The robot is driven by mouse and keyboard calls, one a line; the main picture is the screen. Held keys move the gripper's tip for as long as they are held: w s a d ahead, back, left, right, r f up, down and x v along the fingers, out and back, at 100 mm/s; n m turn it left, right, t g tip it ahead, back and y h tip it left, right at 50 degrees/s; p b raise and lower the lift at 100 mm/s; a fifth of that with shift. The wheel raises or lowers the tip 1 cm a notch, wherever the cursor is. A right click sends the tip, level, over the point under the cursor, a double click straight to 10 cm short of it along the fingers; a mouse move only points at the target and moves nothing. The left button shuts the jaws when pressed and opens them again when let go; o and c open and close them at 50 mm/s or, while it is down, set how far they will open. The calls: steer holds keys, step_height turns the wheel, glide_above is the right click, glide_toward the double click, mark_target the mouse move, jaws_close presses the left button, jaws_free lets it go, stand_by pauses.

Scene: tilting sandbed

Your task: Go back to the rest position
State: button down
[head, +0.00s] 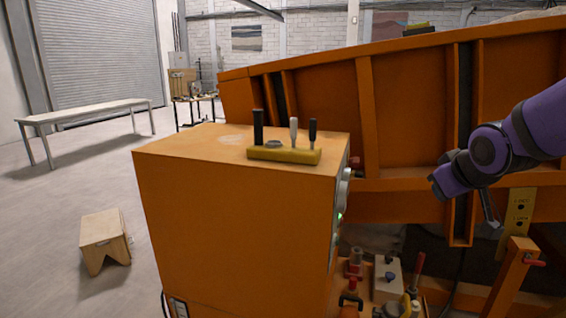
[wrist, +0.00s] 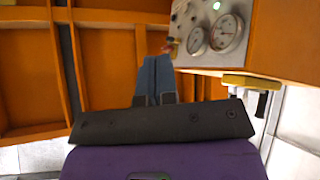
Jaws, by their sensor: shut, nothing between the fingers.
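My purple arm reaches in from the right in the head view, in front of the orange sandbed (head: 415,105). In the wrist view my gripper (wrist: 155,62) shows as two blue fingers pressed together, with nothing between them. In the head view the gripper (head: 493,222) is small and partly hidden by the arm. It hangs clear of the orange control cabinet (head: 235,215), to its right. The fingers appear apart from everything around them.
A yellow tool holder (head: 284,155) with upright tools sits on the cabinet. Gauges (wrist: 226,33) are on its panel. Below the bed are clamps and a pale box (head: 387,280). A yellow locking plate (head: 517,212) is right of my gripper. A stool (head: 103,230) stands on open floor at left.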

steer(key=s+a+r+m+g, duration=0.1)
steer(key=s+r, duration=0.1)
steer(key=s, duration=0.8)
steer(key=s+r+m+g, duration=0.2)
steer(key=s+r, duration=0.1)
steer(key=s, duration=0.8)
steer(key=shift+a+g, duration=0.3)
steer(key=shift+a, duration=0.1)
